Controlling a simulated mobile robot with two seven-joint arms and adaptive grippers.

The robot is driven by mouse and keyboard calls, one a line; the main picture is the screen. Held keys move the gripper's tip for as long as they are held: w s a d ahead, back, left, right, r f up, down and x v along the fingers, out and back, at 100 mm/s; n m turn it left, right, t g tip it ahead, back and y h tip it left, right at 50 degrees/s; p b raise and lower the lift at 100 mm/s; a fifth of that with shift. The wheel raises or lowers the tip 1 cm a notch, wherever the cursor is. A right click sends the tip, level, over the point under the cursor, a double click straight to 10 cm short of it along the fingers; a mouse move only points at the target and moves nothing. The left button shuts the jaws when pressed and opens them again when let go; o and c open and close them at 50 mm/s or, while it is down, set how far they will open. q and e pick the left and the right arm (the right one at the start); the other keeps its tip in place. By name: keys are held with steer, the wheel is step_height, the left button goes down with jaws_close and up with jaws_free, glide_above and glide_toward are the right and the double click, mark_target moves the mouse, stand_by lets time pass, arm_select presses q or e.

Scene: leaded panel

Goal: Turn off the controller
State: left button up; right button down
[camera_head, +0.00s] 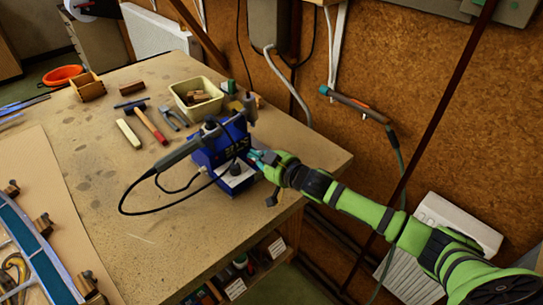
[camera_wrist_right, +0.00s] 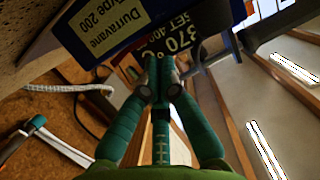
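The controller (camera_head: 222,150) is a blue box near the table's right corner, with a pale front panel and a dark knob (camera_head: 235,169). A switch cannot be made out. My right gripper (camera_head: 257,157) is at the controller's right side, fingers pointing at it. In the right wrist view its teal fingertips (camera_wrist_right: 160,58) are together with nothing seen between them, close to the controller; contact cannot be told. My left gripper is not in view.
A dark soldering iron (camera_head: 180,153) with a looping black cable lies at the controller's left. Pliers (camera_head: 174,117), a red-handled tool (camera_head: 149,124) and a cream bin (camera_head: 184,97) stand behind. The leaded panel (camera_head: 37,262) is at front left. Open table lies between.

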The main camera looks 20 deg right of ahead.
mark_target(256, 167)
step_height(256, 167, up, 4)
steer(key=p, duration=0.2)
steer(key=shift+a+p, duration=0.15)
steer(key=shift+p, duration=0.25)
arm_select(q)
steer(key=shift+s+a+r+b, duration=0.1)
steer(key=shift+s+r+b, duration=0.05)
steer(key=shift+b, duration=1.6)
arm_select(e)
steer(key=f+v, duration=0.1)
steer(key=v, duration=0.9)
steer(key=shift+s+a, duration=0.2)
steer(key=shift+s, duration=0.05)
